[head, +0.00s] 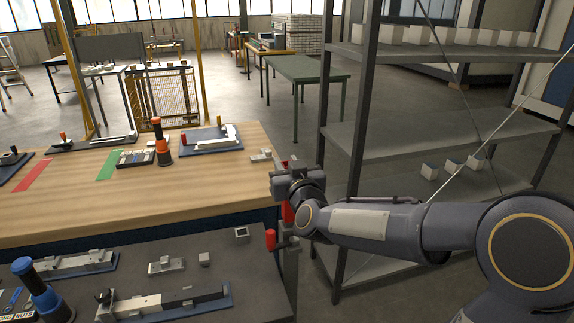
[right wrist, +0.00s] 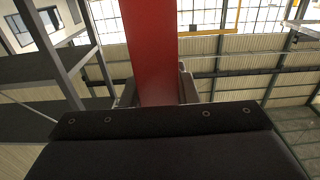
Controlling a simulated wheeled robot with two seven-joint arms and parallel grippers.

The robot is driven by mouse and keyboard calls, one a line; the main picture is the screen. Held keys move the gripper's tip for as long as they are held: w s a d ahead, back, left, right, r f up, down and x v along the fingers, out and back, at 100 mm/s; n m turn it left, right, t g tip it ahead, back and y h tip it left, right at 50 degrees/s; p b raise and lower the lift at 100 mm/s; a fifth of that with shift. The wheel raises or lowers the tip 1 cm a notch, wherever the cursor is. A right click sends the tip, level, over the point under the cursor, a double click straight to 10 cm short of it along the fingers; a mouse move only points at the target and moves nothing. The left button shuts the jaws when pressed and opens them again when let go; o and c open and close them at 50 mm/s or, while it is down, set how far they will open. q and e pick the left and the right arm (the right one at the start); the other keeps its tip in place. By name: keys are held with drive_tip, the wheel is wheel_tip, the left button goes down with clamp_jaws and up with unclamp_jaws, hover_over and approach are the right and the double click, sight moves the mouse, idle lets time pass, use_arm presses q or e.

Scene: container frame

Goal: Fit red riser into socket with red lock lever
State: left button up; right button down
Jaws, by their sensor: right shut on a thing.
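The red riser (right wrist: 155,50) stands between the fingers of my right gripper (right wrist: 155,88) in the right wrist view, running up out of the picture. In the head view my right gripper (head: 288,182) is at the right edge of the benches, and a red part of the riser (head: 288,212) shows just below it. The red lock lever (head: 270,239) stands below and left of the gripper, beside a grey metal socket (head: 287,244) at the grey bench's corner. My wrist partly hides this area. I cannot tell whether the riser's lower end touches the socket. My left gripper is not in view.
A wooden bench (head: 220,190) with fixtures and an orange-topped black post (head: 161,140) lies left. A grey bench (head: 245,278) in front holds rail fixtures and a blue-topped post (head: 38,288). A metal shelf rack (head: 440,135) stands close to my right arm.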

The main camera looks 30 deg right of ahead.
drive_tip(key=shift+f+b, duration=0.95)
drive_tip(key=shift+f, duration=0.15)
drive_tip(key=c, duration=1.1)
unclamp_jaws()
drive_tip(key=shift+o, duration=0.2)
drive_tip(key=v, duration=0.8)
drive_tip(key=s+a+f+g+y, duration=0.4)
drive_tip(key=s+a+f+g, duration=0.1)
drive_tip(key=s, duration=0.6)
drive_tip(key=s+a+f+n+g+y, duration=0.1)
drive_tip(key=s+a+f+g+y, duration=0.3)
drive_tip(key=s+f, duration=0.6)
drive_tip(key=s+a+g, duration=0.1)
drive_tip(key=s+g, duration=0.1)
drive_tip(key=shift+f+g, duration=0.25)
drive_tip(key=shift+g, duration=0.15)
